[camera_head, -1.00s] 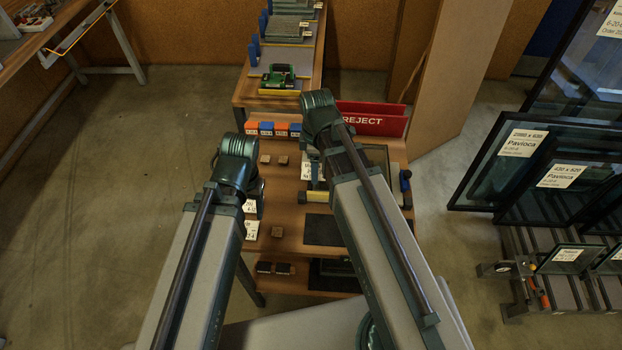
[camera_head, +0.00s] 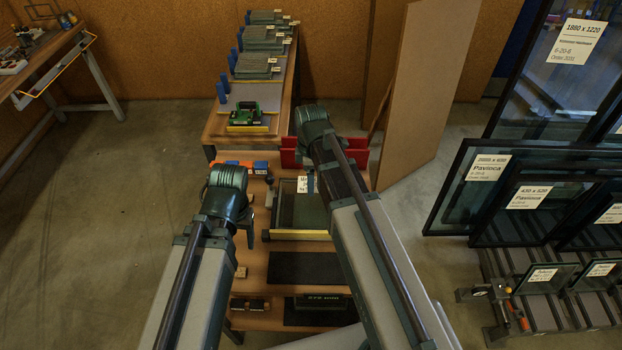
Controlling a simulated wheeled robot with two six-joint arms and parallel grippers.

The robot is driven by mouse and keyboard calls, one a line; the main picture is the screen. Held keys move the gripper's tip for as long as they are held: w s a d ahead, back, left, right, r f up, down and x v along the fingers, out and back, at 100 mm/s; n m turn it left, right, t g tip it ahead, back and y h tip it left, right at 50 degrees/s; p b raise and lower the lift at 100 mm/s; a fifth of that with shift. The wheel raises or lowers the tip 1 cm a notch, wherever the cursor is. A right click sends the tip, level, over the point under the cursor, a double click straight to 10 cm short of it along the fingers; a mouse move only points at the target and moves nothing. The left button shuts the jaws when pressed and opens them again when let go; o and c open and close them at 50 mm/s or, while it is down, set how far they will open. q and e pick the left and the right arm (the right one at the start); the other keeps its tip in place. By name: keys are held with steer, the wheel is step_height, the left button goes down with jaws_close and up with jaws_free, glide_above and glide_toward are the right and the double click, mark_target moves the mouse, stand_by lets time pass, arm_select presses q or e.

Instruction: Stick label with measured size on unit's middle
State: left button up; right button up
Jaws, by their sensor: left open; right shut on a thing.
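The glass unit (camera_head: 292,213) lies on the wooden bench behind a yellow strip (camera_head: 282,235). My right arm covers its right part. A small white label with dark print (camera_head: 302,185) is at my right gripper (camera_head: 309,184), over the far part of the unit. The gripper is shut on it, mostly hidden behind my own wrist; whether the label touches the glass I cannot tell. My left gripper (camera_head: 249,217) is open, left of the unit and apart from it, and partly hidden by my arm.
A red bin (camera_head: 290,158) stands behind the unit. Orange and blue blocks (camera_head: 240,166) sit left of it. A dark mat (camera_head: 305,268) lies in front of the unit. A green device (camera_head: 246,115) is on the far bench. Labelled glass panes (camera_head: 487,168) stand in racks at right.

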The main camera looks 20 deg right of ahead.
mark_target(311, 202)
arm_select(q)
steer(key=shift+f, duration=0.2)
arm_select(e)
steer(key=shift+f, duration=0.15)
arm_select(q)
step_height(311, 202, down, 7)
steer(key=b, duration=0.7)
steer(key=shift+f, duration=0.1)
arm_select(e)
step_height(311, 202, down, 7)
steer(key=shift+f, duration=0.15)
arm_select(q)
steer(key=shift+f+b, duration=0.5)
steer(key=shift+b, duration=0.2)
arm_select(e)
steer(key=shift+f, duration=0.45)
steer(key=o, duration=1.2)
steer(key=shift+o, duration=0.2)
arm_select(q)
steer(key=shift+r, duration=0.15)
arm_select(e)
steer(key=shift+r, duration=0.15)
step_height(311, 202, up, 14)
steer(key=p, duration=1.4)
steer(key=shift+f, duration=0.2)
arm_select(q)
step_height(311, 202, up, 14)
steer(key=shift+f, duration=0.2)
